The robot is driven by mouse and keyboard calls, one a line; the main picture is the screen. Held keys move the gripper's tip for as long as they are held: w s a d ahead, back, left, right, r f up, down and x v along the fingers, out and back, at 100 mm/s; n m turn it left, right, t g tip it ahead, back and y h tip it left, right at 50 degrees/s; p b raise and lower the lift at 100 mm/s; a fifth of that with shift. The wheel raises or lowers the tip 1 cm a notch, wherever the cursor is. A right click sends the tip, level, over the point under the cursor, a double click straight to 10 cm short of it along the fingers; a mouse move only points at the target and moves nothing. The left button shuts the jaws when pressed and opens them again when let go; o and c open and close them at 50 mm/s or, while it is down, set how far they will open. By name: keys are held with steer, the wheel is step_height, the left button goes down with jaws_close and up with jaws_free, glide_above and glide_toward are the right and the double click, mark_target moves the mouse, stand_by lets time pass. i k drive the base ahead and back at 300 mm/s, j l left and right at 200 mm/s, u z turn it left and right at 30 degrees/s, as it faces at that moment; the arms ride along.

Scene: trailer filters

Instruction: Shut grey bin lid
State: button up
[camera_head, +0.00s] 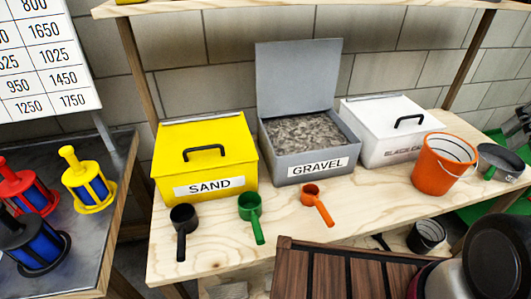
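The grey bin (309,163) labelled GRAVEL stands on the wooden bench between a yellow bin and a white bin. Its grey lid (297,75) is open and stands nearly upright at the back edge of the bin. Grey gravel (303,132) shows inside the bin. No handle shows on the lid's visible face. My gripper is not in view. Dark and pale rounded parts at the bottom right look like my arm.
The yellow SAND bin (206,160) and white bin (386,124) are shut. Black (183,217), green (249,206) and orange (311,191) scoops lie in front. An orange bucket (439,170) stands right. A shelf (200,7) runs above the bench.

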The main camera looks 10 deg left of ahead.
mark_target(296, 76)
steer(key=u, duration=0.5)
steer(key=k+j+u, duration=0.1)
steer(key=j, duration=0.5)
steer(key=k+j, duration=0.1)
steer(key=j, duration=0.5)
steer(key=k+j+u, duration=0.15)
steer(key=j, duration=0.4)
steer(key=i, duration=0.05)
